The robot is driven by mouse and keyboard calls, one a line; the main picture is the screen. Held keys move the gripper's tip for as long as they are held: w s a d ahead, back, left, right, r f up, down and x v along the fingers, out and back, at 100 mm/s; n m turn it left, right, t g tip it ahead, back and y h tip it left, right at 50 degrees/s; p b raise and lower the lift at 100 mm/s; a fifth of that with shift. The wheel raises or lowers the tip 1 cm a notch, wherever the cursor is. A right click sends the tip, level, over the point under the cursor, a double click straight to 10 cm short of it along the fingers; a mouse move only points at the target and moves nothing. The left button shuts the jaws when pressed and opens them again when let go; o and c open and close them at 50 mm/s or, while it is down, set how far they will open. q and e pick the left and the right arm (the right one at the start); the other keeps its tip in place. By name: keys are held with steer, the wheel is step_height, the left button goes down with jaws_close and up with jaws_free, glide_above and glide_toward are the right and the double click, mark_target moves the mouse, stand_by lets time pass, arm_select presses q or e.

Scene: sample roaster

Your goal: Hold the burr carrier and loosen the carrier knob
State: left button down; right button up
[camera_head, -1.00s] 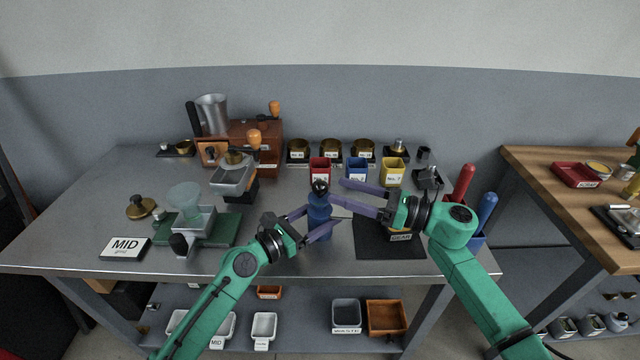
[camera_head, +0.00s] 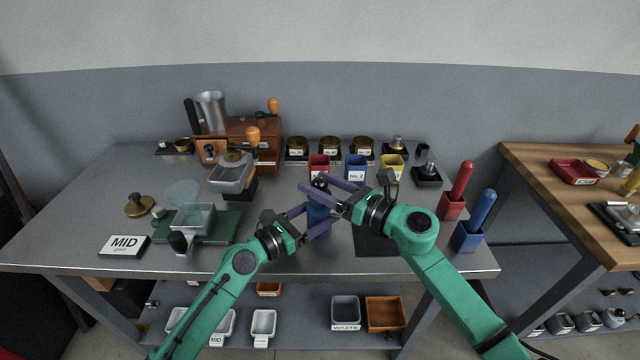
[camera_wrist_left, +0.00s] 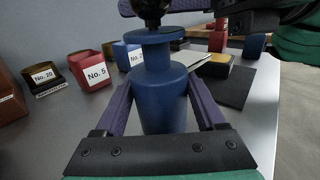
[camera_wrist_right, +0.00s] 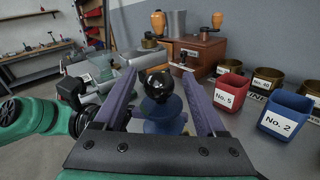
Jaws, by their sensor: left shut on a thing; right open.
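The burr carrier is a blue stepped cylinder (camera_wrist_left: 163,98) standing upright on the steel table; its body also shows in the head view (camera_head: 318,218). My left gripper (camera_head: 316,222) is shut on its body, with a finger on each side in the left wrist view. The carrier knob is a round black ball (camera_wrist_right: 158,84) on top of the carrier. My right gripper (camera_wrist_right: 160,90) is open, with its fingers on either side of the knob. I cannot tell whether either finger touches the knob. In the head view the right fingers partly hide the knob.
Red No. 5 (camera_wrist_right: 228,92), blue No. 2 (camera_wrist_right: 287,116) and yellow (camera_head: 392,166) cups stand behind the carrier. A dark mat (camera_head: 376,242) lies to its right.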

steer(key=c, duration=1.1)
steer(key=shift+n+g+y, duration=0.7)
steer(key=shift+n+g, duration=0.1)
steer(key=shift+g, duration=0.2)
jaws_close()
steer(key=o, duration=1.1)
jaws_free()
steer(key=v, duration=1.2)
